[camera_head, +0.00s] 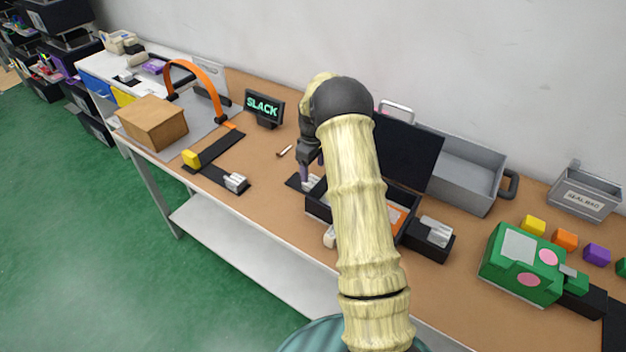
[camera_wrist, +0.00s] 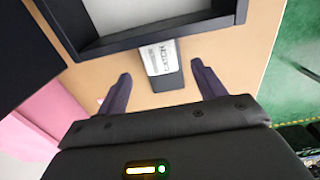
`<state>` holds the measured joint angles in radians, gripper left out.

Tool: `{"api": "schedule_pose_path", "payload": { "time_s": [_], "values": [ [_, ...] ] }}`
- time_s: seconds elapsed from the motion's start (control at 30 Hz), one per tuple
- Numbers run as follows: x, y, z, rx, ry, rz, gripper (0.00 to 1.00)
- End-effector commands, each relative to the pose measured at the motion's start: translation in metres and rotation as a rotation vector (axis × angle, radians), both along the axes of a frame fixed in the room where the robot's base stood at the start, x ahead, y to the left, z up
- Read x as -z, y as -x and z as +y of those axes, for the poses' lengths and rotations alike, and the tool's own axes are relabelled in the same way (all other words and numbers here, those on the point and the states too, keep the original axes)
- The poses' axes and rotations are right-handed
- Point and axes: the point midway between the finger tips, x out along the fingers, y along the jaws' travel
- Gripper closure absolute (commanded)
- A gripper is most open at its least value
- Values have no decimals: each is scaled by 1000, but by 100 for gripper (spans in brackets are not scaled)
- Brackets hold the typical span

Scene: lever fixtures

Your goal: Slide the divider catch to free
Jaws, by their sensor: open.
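A silver block on a short dark base (camera_wrist: 160,58) sits between my fingertips in the wrist view. Its label reads "CATCH"; the other word is not legible. In the head view the block (camera_head: 314,183) lies at the left side of a black open box (camera_head: 318,208), on the table. My gripper (camera_head: 311,172) is above it with its fingers pointing down; in the wrist view my gripper (camera_wrist: 160,70) is open, one finger on each side of the block with gaps. My arm hides much of the box.
A raised black lid (camera_head: 408,152) and grey tray (camera_head: 465,170) stand behind the box. Another silver block (camera_head: 437,231) is on its right. A rail with a yellow block (camera_head: 191,158) and silver block (camera_head: 235,182) lies left. A "SLACK" sign (camera_head: 264,106) stands behind.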

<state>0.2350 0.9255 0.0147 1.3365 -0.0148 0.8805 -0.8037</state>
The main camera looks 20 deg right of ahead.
Motion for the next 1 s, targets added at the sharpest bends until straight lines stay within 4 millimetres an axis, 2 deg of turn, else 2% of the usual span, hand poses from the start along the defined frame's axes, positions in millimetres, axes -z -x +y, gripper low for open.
{"api": "schedule_pose_path", "payload": {
  "time_s": [0.1,0.3,0.47,0.7,0.77,1.0],
  "values": [
    [22,1,0,0,-1,3,31],
    [51,0,-1,1,0,1,31],
    [61,0,-1,1,0,0,31],
    [61,0,-2,2,0,-1,31],
    [61,0,-2,2,0,-1,41],
    [61,0,-2,2,0,-1,88]
  ]
}}
